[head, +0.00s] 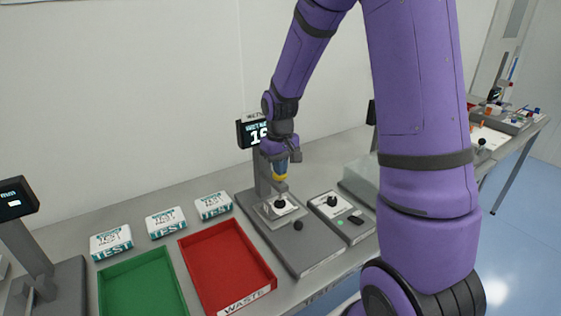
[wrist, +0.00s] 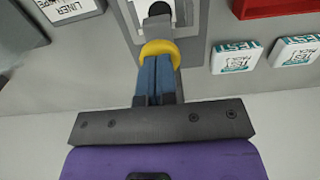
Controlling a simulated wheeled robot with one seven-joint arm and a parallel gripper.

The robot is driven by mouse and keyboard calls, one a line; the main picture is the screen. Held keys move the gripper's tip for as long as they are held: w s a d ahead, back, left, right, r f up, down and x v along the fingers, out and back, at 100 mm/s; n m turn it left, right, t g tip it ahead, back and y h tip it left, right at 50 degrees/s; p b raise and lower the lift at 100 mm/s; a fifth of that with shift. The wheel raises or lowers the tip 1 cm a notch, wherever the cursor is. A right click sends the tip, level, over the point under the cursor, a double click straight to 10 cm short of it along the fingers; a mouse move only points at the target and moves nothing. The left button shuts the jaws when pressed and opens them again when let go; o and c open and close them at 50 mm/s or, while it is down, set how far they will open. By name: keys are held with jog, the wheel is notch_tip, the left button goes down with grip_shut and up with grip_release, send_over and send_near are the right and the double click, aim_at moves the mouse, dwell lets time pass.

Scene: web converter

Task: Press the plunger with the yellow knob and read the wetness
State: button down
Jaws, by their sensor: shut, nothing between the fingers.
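The wetness tester (head: 307,252) is a grey station with a plunger topped by a yellow knob (head: 280,178). In the wrist view the yellow knob (wrist: 160,48) shows right at the tips of my gripper's blue fingers. My gripper (head: 281,170) is shut and empty, pointing down from directly above the knob. The tips look to be on or very close to it; exact contact is hard to tell. The dark wetness display (head: 247,132) is lit behind my wrist. Its number starts with 1, and the rest is partly hidden by my arm. A white sample with a dark grip (head: 280,203) lies under the plunger.
A red waste tray (head: 268,283) and a green tray (head: 178,268) lie left of the tester. Three white test packs (head: 166,222) stand behind them. A smaller plate with a dark-gripped piece (head: 332,202) lies to the right. The wall is close behind.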

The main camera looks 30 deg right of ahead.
notch_tip(320, 180, up, 9)
jog(key=shift+f, duration=0.2)
dwell(0.8)
dwell(0.4)
jog(key=s+a+r+t, duration=0.2)
jog(key=s+r, duration=0.5)
jog(key=s, duration=0.5)
jog(key=s+a+r+t, duration=0.3)
jog(key=s+r, duration=0.4)
jog(key=s, duration=0.5)
jog(key=shift+s+a, duration=0.35)
jog(key=shift+a, duration=0.55)
